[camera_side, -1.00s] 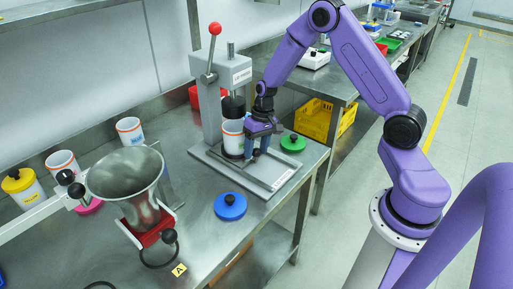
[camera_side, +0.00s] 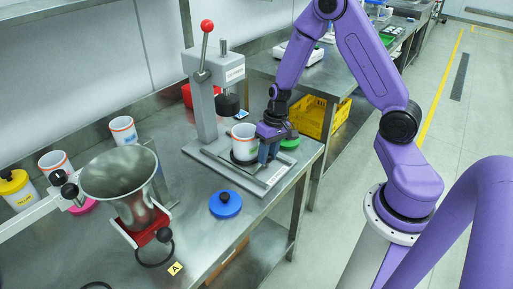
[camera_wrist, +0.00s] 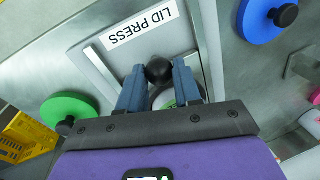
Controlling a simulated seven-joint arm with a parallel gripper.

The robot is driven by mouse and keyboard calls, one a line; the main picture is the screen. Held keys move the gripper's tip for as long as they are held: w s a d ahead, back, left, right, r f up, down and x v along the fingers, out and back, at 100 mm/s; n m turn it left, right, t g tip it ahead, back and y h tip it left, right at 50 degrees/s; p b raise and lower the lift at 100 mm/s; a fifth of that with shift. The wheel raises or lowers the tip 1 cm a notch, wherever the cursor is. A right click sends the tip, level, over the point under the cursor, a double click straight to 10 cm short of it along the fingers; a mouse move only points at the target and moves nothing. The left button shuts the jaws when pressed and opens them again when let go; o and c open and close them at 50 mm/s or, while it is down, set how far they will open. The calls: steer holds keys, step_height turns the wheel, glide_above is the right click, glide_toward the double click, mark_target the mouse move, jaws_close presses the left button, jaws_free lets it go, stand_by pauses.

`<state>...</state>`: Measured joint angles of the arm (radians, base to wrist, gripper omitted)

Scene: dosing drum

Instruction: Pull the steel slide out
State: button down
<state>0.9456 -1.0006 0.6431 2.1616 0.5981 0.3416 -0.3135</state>
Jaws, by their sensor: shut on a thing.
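The lid press (camera_side: 206,112) stands on the steel bench, with a red-tipped lever and a dark ram (camera_side: 227,104). My gripper (camera_side: 268,153) is low over the front of the press base. In the wrist view my gripper (camera_wrist: 157,88) is shut on the black knob of the steel slide (camera_wrist: 158,71). Part of the cup shows behind the fingers in the wrist view.
A blue lid (camera_side: 225,205) lies in front of the press; a green lid (camera_side: 290,143) lies right of my gripper. A steel funnel (camera_side: 120,175) over a red slide stands at left, with several cups behind it. A yellow crate (camera_side: 318,118) is beyond the bench edge.

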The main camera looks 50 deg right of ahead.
steer(key=s, duration=0.7)
steer(key=shift+s, duration=0.15)
steer(key=c, duration=0.8)
jaws_free()
steer(key=shift+r, duration=0.5)
steer(key=d+r, duration=0.1)
steer(key=r, duration=0.4)
steer(key=d+r, duration=0.1)
steer(key=r, duration=0.4)
steer(key=d+r, duration=0.1)
steer(key=r, duration=0.5)
steer(key=shift+s+d, duration=0.15)
steer(key=shift+s, duration=0.15)
